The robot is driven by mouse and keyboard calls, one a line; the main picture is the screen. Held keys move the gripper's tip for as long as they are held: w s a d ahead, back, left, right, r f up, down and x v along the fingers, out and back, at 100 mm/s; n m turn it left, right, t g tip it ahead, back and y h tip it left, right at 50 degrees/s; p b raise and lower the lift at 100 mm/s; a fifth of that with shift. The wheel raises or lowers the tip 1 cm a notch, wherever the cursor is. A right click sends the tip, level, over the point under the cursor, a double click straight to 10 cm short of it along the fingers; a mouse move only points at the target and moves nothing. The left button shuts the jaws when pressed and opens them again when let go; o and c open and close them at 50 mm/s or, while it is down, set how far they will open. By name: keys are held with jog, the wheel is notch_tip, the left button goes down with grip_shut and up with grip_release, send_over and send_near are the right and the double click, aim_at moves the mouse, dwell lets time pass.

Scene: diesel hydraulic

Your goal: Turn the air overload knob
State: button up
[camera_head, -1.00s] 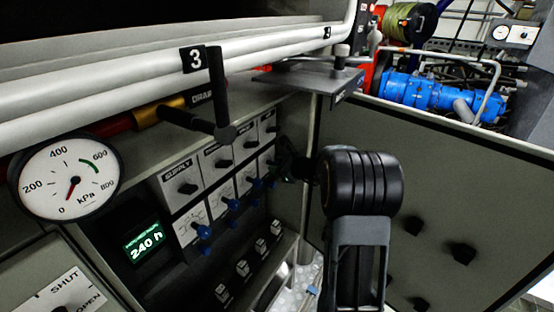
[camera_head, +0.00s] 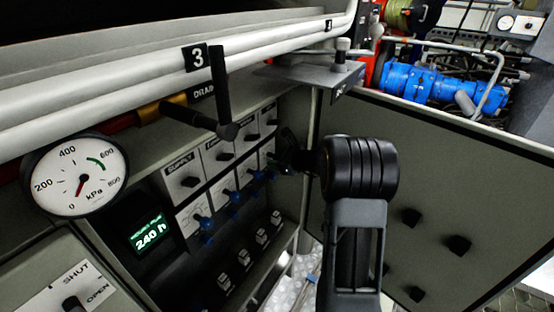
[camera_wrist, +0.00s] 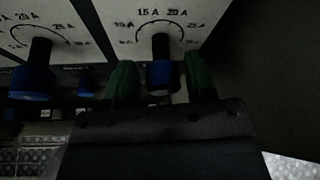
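A row of blue overload knobs sits on white plates in the panel in the head view, below a row of black knobs. The rightmost blue knob (camera_head: 271,161) is partly hidden by my gripper (camera_head: 283,163). In the wrist view a blue knob (camera_wrist: 162,74) with a black shaft stands under an amp scale around 15 A and 20 A. My gripper's green fingertips (camera_wrist: 162,84) are on either side of this knob, with a narrow gap at each side. The gripper is open. The label naming the knob cannot be read.
Another blue knob (camera_wrist: 32,80) is just left in the wrist view. In the head view, a black drain lever (camera_head: 222,95) hangs above the panel, with a pressure gauge (camera_head: 75,178) and green display (camera_head: 150,232) to the left. An open door (camera_head: 440,170) stands right.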

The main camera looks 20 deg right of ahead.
jog(key=shift+o, duration=0.4)
jog(key=shift+d+r, duration=0.1)
jog(key=shift+s+d+r, duration=0.15)
jog(key=shift+s+d, duration=0.05)
jog(key=shift+s, duration=0.1)
jog(key=v, duration=1.3)
jog(key=shift+a, duration=0.15)
